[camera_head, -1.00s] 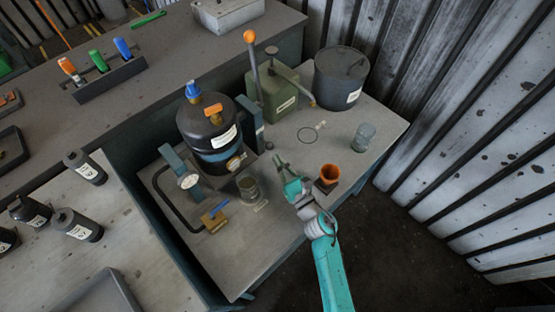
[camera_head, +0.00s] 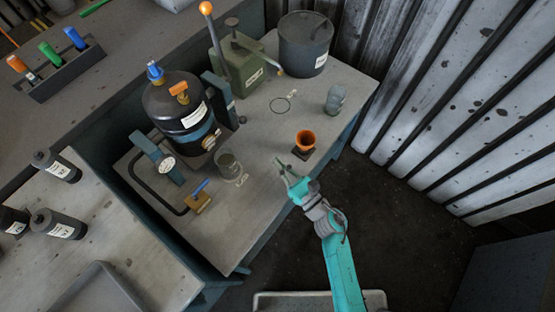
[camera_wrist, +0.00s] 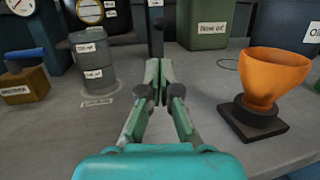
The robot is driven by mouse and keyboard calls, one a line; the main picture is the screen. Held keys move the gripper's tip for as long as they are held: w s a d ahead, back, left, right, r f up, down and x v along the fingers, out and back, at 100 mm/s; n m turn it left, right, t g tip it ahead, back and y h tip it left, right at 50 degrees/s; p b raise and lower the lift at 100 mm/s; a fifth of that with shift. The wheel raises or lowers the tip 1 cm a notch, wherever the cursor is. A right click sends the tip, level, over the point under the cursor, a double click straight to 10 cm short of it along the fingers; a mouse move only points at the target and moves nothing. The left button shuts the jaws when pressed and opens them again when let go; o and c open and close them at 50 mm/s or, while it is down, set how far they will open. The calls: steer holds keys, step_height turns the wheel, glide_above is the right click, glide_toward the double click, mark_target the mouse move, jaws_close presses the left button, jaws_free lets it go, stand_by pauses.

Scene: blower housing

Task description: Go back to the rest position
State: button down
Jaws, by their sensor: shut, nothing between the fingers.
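My gripper (camera_head: 281,166) is at the end of the teal arm, above the front edge of the grey bench (camera_head: 262,215) in the head view. In the wrist view my gripper (camera_wrist: 158,66) has its two green fingers together with nothing between them. An orange funnel-like cup (camera_head: 305,138) stands on a dark square base right of the fingertips; it also shows in the wrist view (camera_wrist: 272,77). A small grey can (camera_head: 229,165) stands left of the fingertips and is apart from them; the wrist view shows it with labels (camera_wrist: 92,62).
A glass jar (camera_head: 334,99) stands at the right. Dark floor (camera_head: 390,220) is clear at the right front.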

stand_by(0.4)
steer(key=s+d+r+n+h, duration=0.4)
steer(key=s+d+n, duration=0.2)
steer(key=s+n, duration=0.3)
steer(key=s+d+r+n+h, duration=0.4)
steer(key=s+d+n, duration=0.2)
steer(key=s+n, duration=0.3)
steer(key=s+d+r+n+h, duration=0.4)
steer(key=s+n, duration=0.5)
steer(key=s, duration=0.7)
steer(key=shift+d+n+h, duration=0.4)
steer(key=shift+d+h, duration=0.2)
steer(key=shift+d, duration=0.35)
steer(key=c, duration=1.9)
jaws_free()
steer(key=shift+r, duration=0.1)
